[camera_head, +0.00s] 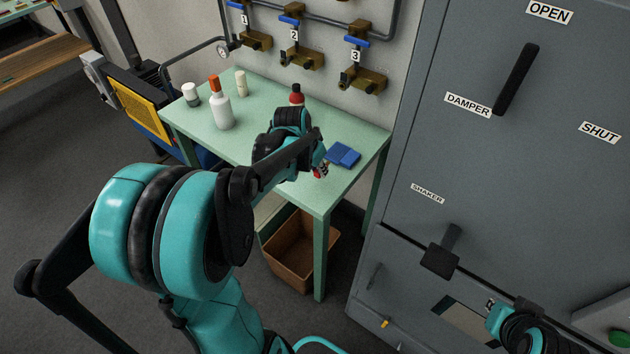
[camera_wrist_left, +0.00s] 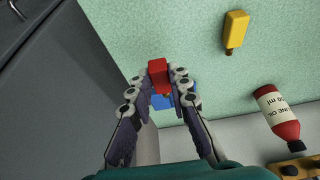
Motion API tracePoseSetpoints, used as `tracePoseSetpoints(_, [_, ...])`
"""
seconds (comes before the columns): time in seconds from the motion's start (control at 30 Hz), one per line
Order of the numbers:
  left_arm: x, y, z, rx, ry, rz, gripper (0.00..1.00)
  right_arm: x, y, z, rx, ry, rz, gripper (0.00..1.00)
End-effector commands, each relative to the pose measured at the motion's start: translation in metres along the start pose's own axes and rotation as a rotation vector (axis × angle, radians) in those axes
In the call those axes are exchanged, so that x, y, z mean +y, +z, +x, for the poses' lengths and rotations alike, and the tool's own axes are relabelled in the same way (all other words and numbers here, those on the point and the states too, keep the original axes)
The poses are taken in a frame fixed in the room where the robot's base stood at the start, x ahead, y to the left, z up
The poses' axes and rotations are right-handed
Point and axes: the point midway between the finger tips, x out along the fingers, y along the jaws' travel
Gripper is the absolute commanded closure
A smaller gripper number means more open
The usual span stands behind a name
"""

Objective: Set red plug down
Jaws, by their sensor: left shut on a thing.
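My left gripper (camera_head: 319,168) is over the green table (camera_head: 200,143), near its front right part. In the left wrist view the left gripper (camera_wrist_left: 164,88) is shut on the red plug (camera_wrist_left: 158,73), a small red block between its fingertips. A bit of red also shows at the fingertips in the head view. I cannot tell whether the plug touches the tabletop. A folded blue cloth (camera_head: 343,155) lies on the table just right of the gripper; blue (camera_wrist_left: 161,101) shows behind the fingers. My right gripper (camera_head: 491,305) is at the lower right, its fingers unclear.
A grey cabinet (camera_head: 420,150) rises at the right; valves (camera_head: 300,58) line the wall behind. A brown bin (camera_head: 300,255) is below.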

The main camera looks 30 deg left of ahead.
Motion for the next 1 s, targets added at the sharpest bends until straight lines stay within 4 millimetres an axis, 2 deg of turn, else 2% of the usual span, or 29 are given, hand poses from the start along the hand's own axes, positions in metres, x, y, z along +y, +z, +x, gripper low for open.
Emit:
tracePoseSetpoints(0.17, [-0.008,0.002,0.008,0.0,0.0,0.001,1.0,0.0,0.003,0.004,0.0,0.0,0.0,1.0])
tracePoseSetpoints(0.4, [-0.007,0.016,0.041,0.0,0.0,0.001,1.0,0.0,0.014,0.02,0.0,0.0,0.0,1.0])
tracePoseSetpoints(0.8, [-0.007,0.018,0.045,0.0,0.0,0.001,1.0,0.0,0.015,0.021,0.0,0.0,0.0,1.0])
tracePoseSetpoints(0.83, [-0.007,0.017,0.044,0.0,0.0,0.001,0.77,0.0,0.015,0.021,0.0,0.0,0.0,1.0])
tracePoseSetpoints(0.9, [-0.007,0.017,0.044,0.0,0.0,0.001,0.61,0.0,0.015,0.021,0.0,0.0,0.0,1.0])
tracePoseSetpoints(1.0, [-0.007,0.017,0.044,0.0,0.0,0.001,0.61,0.0,0.015,0.02,0.0,0.0,0.0,1.0])
